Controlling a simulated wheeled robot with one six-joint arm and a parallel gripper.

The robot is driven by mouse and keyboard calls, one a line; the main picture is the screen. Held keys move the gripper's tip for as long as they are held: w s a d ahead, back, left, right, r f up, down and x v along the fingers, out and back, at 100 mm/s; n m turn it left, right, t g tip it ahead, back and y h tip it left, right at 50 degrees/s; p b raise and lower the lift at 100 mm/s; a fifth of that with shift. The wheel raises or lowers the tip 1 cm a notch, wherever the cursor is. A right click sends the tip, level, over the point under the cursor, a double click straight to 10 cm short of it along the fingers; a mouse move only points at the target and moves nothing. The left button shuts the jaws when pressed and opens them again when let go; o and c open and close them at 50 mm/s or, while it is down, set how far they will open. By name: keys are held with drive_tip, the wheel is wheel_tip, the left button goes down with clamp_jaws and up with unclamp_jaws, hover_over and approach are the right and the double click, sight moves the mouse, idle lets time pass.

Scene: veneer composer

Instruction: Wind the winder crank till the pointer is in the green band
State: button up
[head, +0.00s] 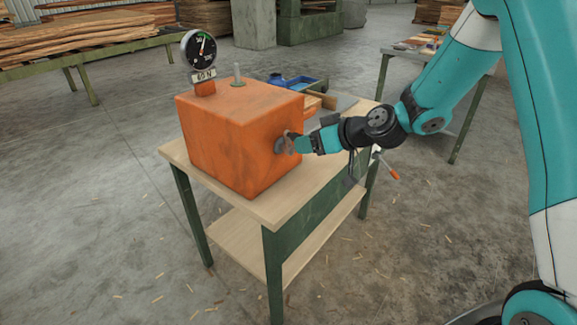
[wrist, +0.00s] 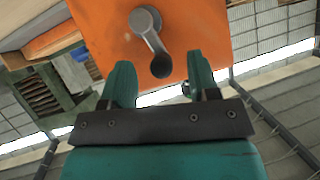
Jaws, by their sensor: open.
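The orange winder box (head: 240,135) stands on a wooden-topped bench. Its round gauge (head: 199,49) sits on the top, with a dark face, a pointer, a green band and a plate reading 60 N below; the pointer's exact place against the band is too small to tell. The grey crank (head: 284,145) is on the box's right side, partly hidden by my gripper. In the wrist view the crank (wrist: 150,35) hangs from its hub with the handle end low. My gripper (wrist: 160,82) is open, its fingers to either side of and below the handle end, with no contact visible.
The bench top (head: 285,205) has a bare strip in front of the box. A blue tray (head: 298,84) and wood pieces lie behind it. An orange-handled tool (head: 388,168) hangs at the bench's right side. Open concrete floor surrounds the bench.

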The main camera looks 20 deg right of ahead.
drive_tip(key=s+d, duration=0.1)
drive_tip(key=s+d+b, duration=0.1)
drive_tip(key=s, duration=0.1)
drive_tip(key=shift+d+b, duration=0.15)
drive_tip(key=shift+b, duration=0.15)
drive_tip(key=s+a+r+n+g, duration=0.2)
drive_tip(key=s+a+r+g, duration=0.3)
drive_tip(key=s+a, duration=0.6)
drive_tip(key=s+d+r+g+h, duration=0.1)
drive_tip(key=s+g+h, duration=0.1)
drive_tip(key=s, duration=0.7)
drive_tip(key=s+d+r+g+h, duration=0.1)
drive_tip(key=s+r+g+h, duration=0.1)
drive_tip(key=s, duration=0.7)
wheel_tip(320, 180, up, 12)
drive_tip(key=m+p, duration=0.1)
drive_tip(key=p, duration=1.1)
drive_tip(key=shift+s+d, duration=0.25)
drive_tip(key=shift+s, duration=0.1)
